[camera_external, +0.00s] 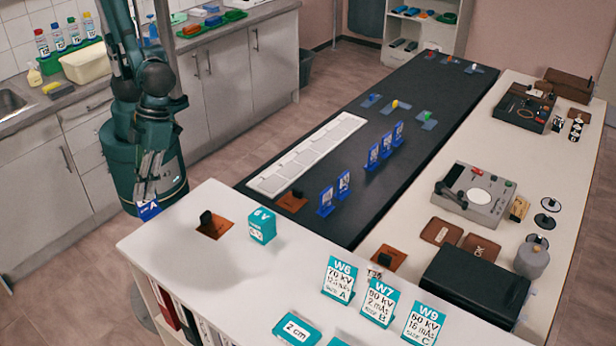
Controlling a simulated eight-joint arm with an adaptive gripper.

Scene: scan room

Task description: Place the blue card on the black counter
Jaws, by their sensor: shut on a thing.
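The blue card (149,211), marked with a white A, is at the tips of my gripper (148,196), left of the white counter's near left corner. My gripper points down and is shut on the card. The card hangs tilted. The black counter (360,155) is a long dark surface right of and beyond my arm. Several similar blue cards stand upright on it, among them one at its near end (325,201) and one farther along (373,157).
The white counter (200,260) bears a teal box (262,226), teal-topped signs (338,279) and a black knob on a brown plate (211,226). A white strip of tiles (305,155) lies along the black counter's left side. Its middle has bare room.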

